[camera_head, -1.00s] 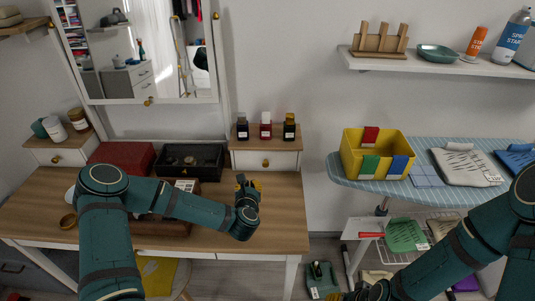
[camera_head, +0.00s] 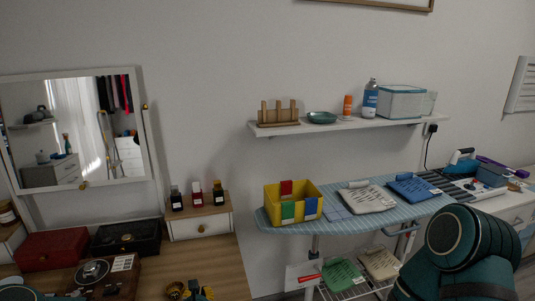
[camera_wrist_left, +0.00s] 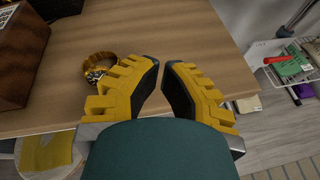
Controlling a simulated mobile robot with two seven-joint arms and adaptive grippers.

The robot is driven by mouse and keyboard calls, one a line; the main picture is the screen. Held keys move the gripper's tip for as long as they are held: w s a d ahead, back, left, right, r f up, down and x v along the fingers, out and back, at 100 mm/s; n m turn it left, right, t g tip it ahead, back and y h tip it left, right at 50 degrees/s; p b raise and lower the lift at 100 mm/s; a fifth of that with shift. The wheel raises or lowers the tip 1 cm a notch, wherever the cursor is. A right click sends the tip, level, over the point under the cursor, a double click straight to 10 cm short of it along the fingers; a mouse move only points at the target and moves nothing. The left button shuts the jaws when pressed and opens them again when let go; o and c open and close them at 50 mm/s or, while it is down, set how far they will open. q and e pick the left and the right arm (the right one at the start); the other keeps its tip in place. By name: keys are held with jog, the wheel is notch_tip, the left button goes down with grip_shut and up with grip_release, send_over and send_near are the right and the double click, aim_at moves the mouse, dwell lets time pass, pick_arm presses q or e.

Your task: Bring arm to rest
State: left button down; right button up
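My left gripper (camera_head: 203,293) shows at the bottom edge of the head view, over the desk. In the left wrist view its yellow fingers (camera_wrist_left: 162,66) lean towards each other with a narrow gap between the tips and nothing held. A gold watch (camera_wrist_left: 100,70) lies on the desk just left of the fingers; it also shows in the head view (camera_head: 175,289). My left arm is mostly out of the head view. My right arm (camera_head: 458,260) is bent at the lower right, in front of the ironing board; its gripper is out of view.
The wooden desk (camera_head: 215,262) holds a red box (camera_head: 50,250), a black case (camera_head: 127,237) and a brown watch box (camera_head: 118,279). A yellow bin (camera_head: 269,210) stands on the ironing board (camera_head: 345,226). A wall shelf (camera_head: 345,126) hangs above. Baskets show below the board.

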pick_arm(q)
jog(key=s+d+f+m+g+h, duration=0.55)
jog(key=s+d+m, duration=0.5)
jog(key=m, duration=0.75)
jog(key=s+f+m+g, duration=0.2)
jog(key=s+m+g, duration=0.4)
jog(key=s+m, duration=0.7)
jog(key=shift+s+a+f+m, duration=0.35)
jog(key=shift+f+m, duration=0.05)
jog(key=shift+m, duration=0.7)
jog(key=shift+g, duration=0.25)
